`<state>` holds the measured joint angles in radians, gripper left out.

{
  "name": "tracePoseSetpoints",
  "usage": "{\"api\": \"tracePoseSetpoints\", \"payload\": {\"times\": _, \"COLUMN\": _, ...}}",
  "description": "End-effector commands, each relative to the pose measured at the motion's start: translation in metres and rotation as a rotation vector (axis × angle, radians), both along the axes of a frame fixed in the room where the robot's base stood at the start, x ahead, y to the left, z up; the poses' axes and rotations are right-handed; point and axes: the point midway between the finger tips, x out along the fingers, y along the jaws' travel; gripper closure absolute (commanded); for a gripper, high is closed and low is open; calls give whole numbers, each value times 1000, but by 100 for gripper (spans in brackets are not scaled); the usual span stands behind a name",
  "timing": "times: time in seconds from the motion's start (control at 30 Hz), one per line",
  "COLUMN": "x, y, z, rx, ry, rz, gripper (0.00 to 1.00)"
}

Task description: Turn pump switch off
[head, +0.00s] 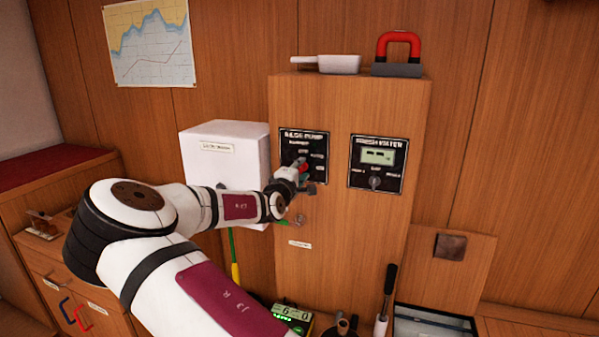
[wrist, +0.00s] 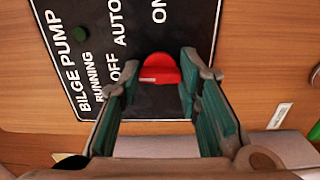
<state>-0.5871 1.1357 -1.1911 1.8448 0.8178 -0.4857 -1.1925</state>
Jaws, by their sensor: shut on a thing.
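The bilge pump panel (head: 318,143) is a black plate on the front of a wooden cabinet. In the wrist view the panel (wrist: 110,88) carries the labels RUNNING, OFF, AUTO and ON. The red switch knob (wrist: 161,76) sits on it between my two fingers; in the head view only a bit of red shows at my fingertips. My gripper (wrist: 160,68) is shut on the knob, one finger on each side; in the head view my gripper (head: 303,171) reaches the panel's lower part. The fingers partly hide the knob, and I cannot tell which label it points to.
A fresh water panel (head: 378,164) with a display and dial is to the right. A white box (head: 226,150) stands left of the cabinet, near my arm. A red-handled item (head: 398,53) and a white scoop (head: 327,63) lie on the cabinet top (head: 288,76).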

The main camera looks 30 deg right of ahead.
Motion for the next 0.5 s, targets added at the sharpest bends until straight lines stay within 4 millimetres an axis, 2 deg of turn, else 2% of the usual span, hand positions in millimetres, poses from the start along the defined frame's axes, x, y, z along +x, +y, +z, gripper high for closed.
{"api": "tracePoseSetpoints", "payload": {"times": 0.5, "x": 0, "y": 1, "z": 0, "rx": -25, "ry": 34, "rz": 1, "gripper": 96}}
